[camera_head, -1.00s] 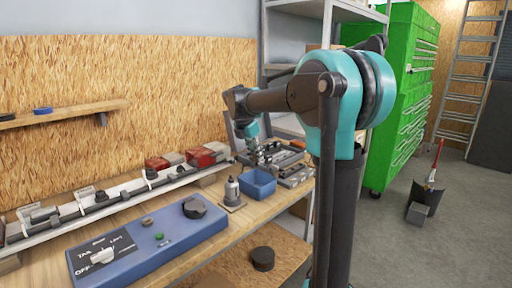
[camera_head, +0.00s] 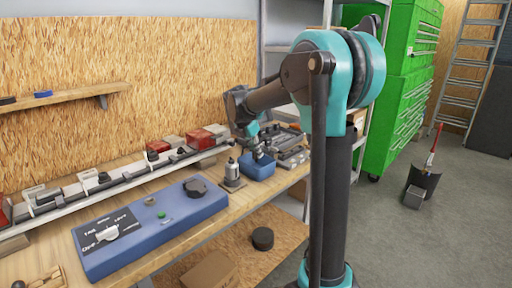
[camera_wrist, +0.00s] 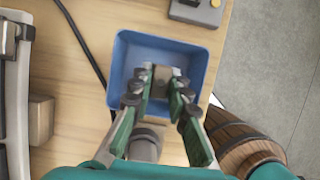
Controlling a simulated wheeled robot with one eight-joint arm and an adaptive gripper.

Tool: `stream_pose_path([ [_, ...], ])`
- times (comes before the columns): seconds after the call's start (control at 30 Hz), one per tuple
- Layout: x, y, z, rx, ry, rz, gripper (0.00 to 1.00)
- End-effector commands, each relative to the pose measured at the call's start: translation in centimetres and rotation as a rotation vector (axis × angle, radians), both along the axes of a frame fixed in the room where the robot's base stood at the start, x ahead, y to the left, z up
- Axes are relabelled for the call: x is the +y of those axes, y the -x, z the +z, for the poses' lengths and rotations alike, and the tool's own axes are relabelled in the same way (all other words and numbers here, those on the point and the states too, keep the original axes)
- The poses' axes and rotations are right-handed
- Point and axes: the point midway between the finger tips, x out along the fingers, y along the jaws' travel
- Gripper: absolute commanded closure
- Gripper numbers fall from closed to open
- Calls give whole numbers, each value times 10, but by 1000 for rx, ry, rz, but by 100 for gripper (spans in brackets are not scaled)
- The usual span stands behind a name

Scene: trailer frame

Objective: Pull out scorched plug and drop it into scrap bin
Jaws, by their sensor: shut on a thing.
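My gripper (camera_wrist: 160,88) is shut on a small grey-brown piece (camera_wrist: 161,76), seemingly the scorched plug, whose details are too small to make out. The blue open bin (camera_wrist: 204,97) lies below the fingertips in the wrist view, and the held piece appears within its rim. How high the piece is above the bin floor I cannot tell. In the head view, my gripper (camera_head: 257,152) is at the blue bin (camera_head: 258,170) on the bench, and the held piece is hidden there.
A small bottle on a stand (camera_head: 232,174) is left of the bin. A blue control box (camera_head: 150,228) lies nearer, a rail with connectors (camera_head: 110,184) along the wall. A grey fixture (camera_head: 292,148) is beyond the bin. A black cable (camera_wrist: 82,42) runs beside it.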

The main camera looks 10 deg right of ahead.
Motion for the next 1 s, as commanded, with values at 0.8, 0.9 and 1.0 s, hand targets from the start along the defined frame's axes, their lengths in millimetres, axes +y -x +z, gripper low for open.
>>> stream_pose_path([
  [0.8,0,0,-43,0,0,0,100],
  [0.9,0,0,-43,0,0,0,100],
  [1.0,0,0,-43,0,0,0,100],
])
